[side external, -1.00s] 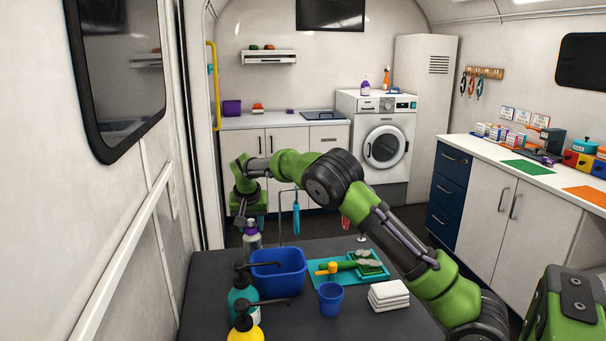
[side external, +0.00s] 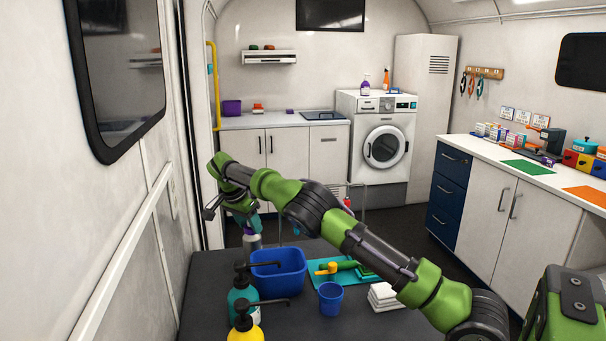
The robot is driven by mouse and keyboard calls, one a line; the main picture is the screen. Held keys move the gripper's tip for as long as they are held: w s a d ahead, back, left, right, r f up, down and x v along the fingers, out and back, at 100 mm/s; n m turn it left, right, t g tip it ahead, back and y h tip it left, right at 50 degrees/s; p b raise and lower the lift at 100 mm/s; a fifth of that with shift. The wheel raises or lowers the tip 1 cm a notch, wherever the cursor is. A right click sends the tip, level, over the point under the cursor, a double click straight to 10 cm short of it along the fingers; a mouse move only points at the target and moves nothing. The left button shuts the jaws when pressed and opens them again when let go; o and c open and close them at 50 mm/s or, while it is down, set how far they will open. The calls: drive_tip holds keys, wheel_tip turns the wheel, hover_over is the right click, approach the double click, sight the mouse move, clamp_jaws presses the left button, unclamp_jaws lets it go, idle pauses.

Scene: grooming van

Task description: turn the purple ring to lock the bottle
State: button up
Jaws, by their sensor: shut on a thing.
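The bottle (side external: 252,241) is pale grey and stands upright at the far left of the dark table, behind the blue tub. The purple ring (side external: 249,231) is around its top, just under my gripper, and is largely hidden by it. My gripper (side external: 248,224) points down over the bottle's top and is shut on the purple ring. The fingertips are small and partly hidden here, so the ring's turn angle cannot be read.
A blue tub (side external: 279,284) stands just in front of the bottle. Teal (side external: 240,300) and yellow (side external: 244,333) pump bottles are at the near left. A blue cup (side external: 331,300), white folded cloths (side external: 382,297) and a teal tray (side external: 345,277) lie to the right.

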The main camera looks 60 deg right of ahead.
idle(0.5)
drive_tip(key=o, duration=1.1)
drive_tip(key=v, duration=0.7)
drive_tip(key=shift+r, duration=0.25)
